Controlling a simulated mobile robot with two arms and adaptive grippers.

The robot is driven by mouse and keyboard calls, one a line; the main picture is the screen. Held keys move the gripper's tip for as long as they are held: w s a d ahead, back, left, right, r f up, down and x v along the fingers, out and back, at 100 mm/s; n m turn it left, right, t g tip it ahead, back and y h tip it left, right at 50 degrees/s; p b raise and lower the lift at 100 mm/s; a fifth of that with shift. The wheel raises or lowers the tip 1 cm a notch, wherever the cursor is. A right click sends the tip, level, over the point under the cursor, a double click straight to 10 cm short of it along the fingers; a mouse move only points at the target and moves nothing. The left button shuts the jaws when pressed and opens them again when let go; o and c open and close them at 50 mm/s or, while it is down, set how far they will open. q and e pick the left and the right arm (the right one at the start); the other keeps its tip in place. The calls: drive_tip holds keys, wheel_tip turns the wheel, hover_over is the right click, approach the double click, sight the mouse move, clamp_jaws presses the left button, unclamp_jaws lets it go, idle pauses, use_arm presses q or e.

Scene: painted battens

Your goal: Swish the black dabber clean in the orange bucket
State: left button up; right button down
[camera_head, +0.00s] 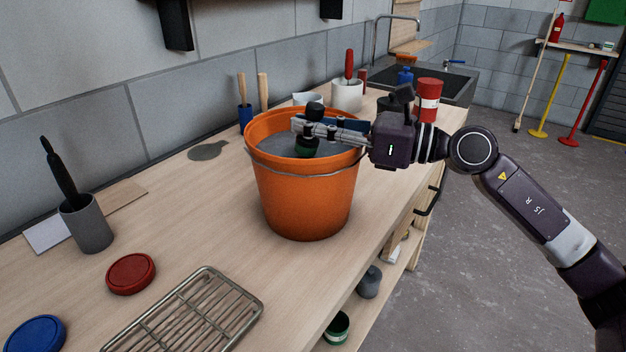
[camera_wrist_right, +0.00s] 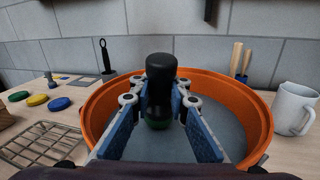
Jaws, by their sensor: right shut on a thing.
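The orange bucket (camera_head: 305,200) stands on the wooden bench and holds grey liquid; its rim also shows in the right wrist view (camera_wrist_right: 236,95). My right gripper (camera_head: 312,130) reaches in over the bucket's rim from the right. It is shut on the black dabber (camera_head: 314,109), which is upright between the blue-padded fingers in the right wrist view (camera_wrist_right: 161,82). The dabber's lower end shows dark green and is inside the bucket's opening, low over the liquid. I cannot tell whether it touches the liquid. My left gripper is not in view.
A wire rack (camera_head: 190,312), a red lid (camera_head: 131,273) and a blue lid (camera_head: 36,333) lie in front. A grey cup (camera_head: 87,226) with a black brush stands left. Pots and brushes stand behind the bucket, and a red-and-white tin (camera_head: 428,100) stands near the sink.

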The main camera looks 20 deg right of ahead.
sight(321, 105)
drive_tip(key=shift+s+d+f, duration=0.1)
drive_tip(key=shift+s+f, duration=0.05)
drive_tip(key=shift+s, duration=0.05)
idle(0.4)
drive_tip(key=shift+d+r+p, duration=0.15)
drive_tip(key=shift+r+p, duration=0.2)
drive_tip(key=shift+r, duration=0.15)
drive_tip(key=shift+d+r+p, duration=0.15)
drive_tip(key=shift+r+p, duration=0.15)
drive_tip(key=shift+r, duration=0.2)
drive_tip(key=shift+s+d+r+p, duration=0.1)
drive_tip(key=shift+d+r+p, duration=0.1)
drive_tip(key=shift+r+p, duration=0.6)
drive_tip(key=shift+d+r+p, duration=0.2)
drive_tip(key=shift+r+p, duration=0.2)
drive_tip(key=shift+r, duration=0.8)
drive_tip(key=shift+s+d+r+p, duration=0.1)
drive_tip(key=shift+d+r+p, duration=0.1)
drive_tip(key=shift+r+p, duration=0.6)
drive_tip(key=shift+d+r+p, duration=0.2)
drive_tip(key=shift+r+p, duration=0.15)
drive_tip(key=shift+r, duration=0.8)
